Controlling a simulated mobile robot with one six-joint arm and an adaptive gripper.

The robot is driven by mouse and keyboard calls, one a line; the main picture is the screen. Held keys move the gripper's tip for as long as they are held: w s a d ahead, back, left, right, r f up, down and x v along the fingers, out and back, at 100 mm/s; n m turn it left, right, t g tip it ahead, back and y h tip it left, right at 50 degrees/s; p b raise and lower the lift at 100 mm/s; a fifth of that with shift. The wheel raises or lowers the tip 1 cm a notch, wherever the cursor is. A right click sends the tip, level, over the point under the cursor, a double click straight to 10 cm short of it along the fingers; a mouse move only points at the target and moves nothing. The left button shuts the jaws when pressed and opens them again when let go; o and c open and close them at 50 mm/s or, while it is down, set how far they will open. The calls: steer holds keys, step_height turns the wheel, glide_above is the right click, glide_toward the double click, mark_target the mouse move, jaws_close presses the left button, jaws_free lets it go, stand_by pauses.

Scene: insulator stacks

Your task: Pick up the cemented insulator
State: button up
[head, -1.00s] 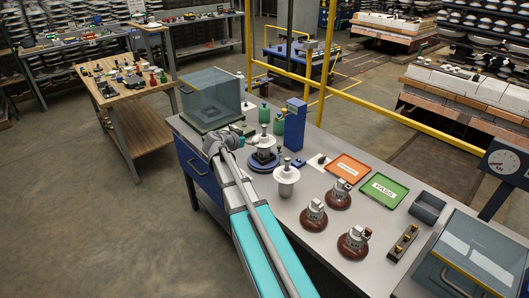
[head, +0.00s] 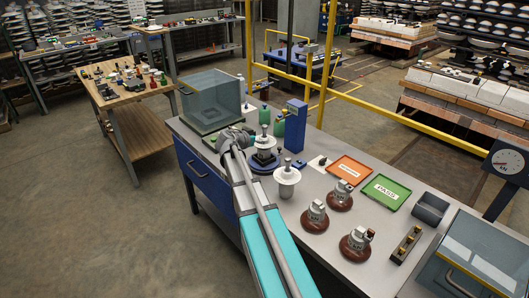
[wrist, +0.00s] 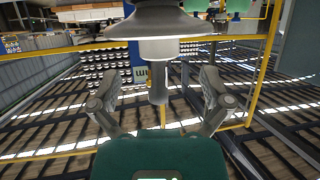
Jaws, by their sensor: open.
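A white disc insulator with a dark metal top (head: 265,141) stands on a round blue fixture (head: 264,164) on the bench; I take it for the cemented one. My gripper (head: 252,139) is at its left side, partly hidden by my own arm. In the wrist view my gripper (wrist: 159,95) is open, one finger on each side of a grey metal pin below a white collar and wide disc (wrist: 157,47). The pin appears between the fingers, with visible gaps on both sides. I cannot tell how deep between them it is.
A second white insulator (head: 287,178) stands close in front. A blue column (head: 296,126) and green bottles (head: 279,123) stand behind; a clear box (head: 210,100) is to the left. Brown insulators (head: 340,195), an orange tray (head: 350,170) and a green PASS tray (head: 385,192) lie right.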

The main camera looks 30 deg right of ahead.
mark_target(264, 130)
steer(key=shift+b+x, duration=0.7)
steer(key=shift+x, duration=1.45)
steer(key=shift+c, duration=0.2)
jaws_close()
steer(key=shift+r, duration=0.1)
step_height(264, 130, up, 3)
steer(key=p, duration=0.3)
steer(key=s+a+r+p, duration=0.7)
steer(key=s+r+p, duration=0.2)
steer(key=s+p, duration=0.1)
steer(key=shift+s+a+r, duration=0.4)
steer(key=shift+s, duration=0.4)
